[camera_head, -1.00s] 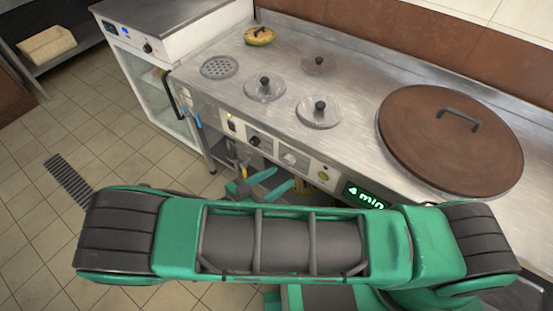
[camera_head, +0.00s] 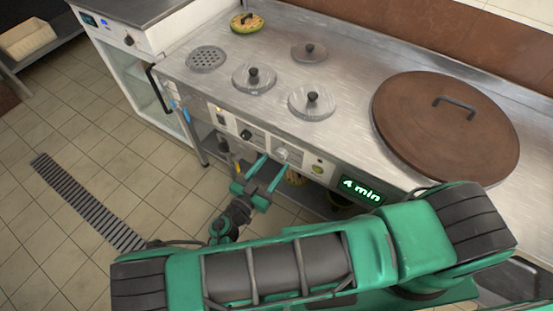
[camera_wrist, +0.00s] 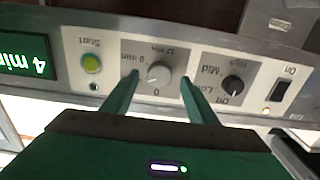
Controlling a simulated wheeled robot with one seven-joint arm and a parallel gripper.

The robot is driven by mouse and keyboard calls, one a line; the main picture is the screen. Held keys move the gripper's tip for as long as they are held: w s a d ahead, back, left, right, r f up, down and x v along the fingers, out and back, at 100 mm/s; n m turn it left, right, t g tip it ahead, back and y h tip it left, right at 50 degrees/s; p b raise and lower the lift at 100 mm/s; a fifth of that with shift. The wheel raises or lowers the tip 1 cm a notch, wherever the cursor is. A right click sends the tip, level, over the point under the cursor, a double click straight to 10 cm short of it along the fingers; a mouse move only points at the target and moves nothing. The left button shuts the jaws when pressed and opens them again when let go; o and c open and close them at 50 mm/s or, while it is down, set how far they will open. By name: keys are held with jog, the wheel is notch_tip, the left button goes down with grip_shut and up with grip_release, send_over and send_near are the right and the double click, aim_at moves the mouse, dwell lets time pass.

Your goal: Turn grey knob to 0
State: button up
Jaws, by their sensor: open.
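The grey knob (camera_head: 281,153) is on the front control panel of the steel counter. In the wrist view the grey knob (camera_wrist: 159,74) sits on a plate marked 0, 6 min and 12 min, and the view is upside down. Its exact setting is hard to tell. My gripper (camera_head: 268,173) is open, just in front of the panel. In the wrist view, the two green fingers of my gripper (camera_wrist: 159,84) reach toward the panel on either side of the grey knob, with nothing between them. I cannot tell how far the tips are from the panel.
A black knob (camera_wrist: 232,85) marked Off, Low, Mid, High is beside the grey one. A green Start button (camera_wrist: 92,64) and a display (camera_head: 361,190) reading 4 min are on the other side. A rocker switch (camera_wrist: 280,91) is farther along. A brown lid (camera_head: 446,125) covers the counter's right.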

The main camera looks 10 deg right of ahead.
jog(key=shift+x, duration=1.25)
jog(key=shift+c, duration=0.7)
jog(key=c, duration=0.9)
jog(key=shift+n, duration=0.4)
jog(key=n, duration=0.5)
jog(key=shift+n, duration=0.4)
jog(key=n, duration=0.5)
jog(key=shift+n, duration=0.3)
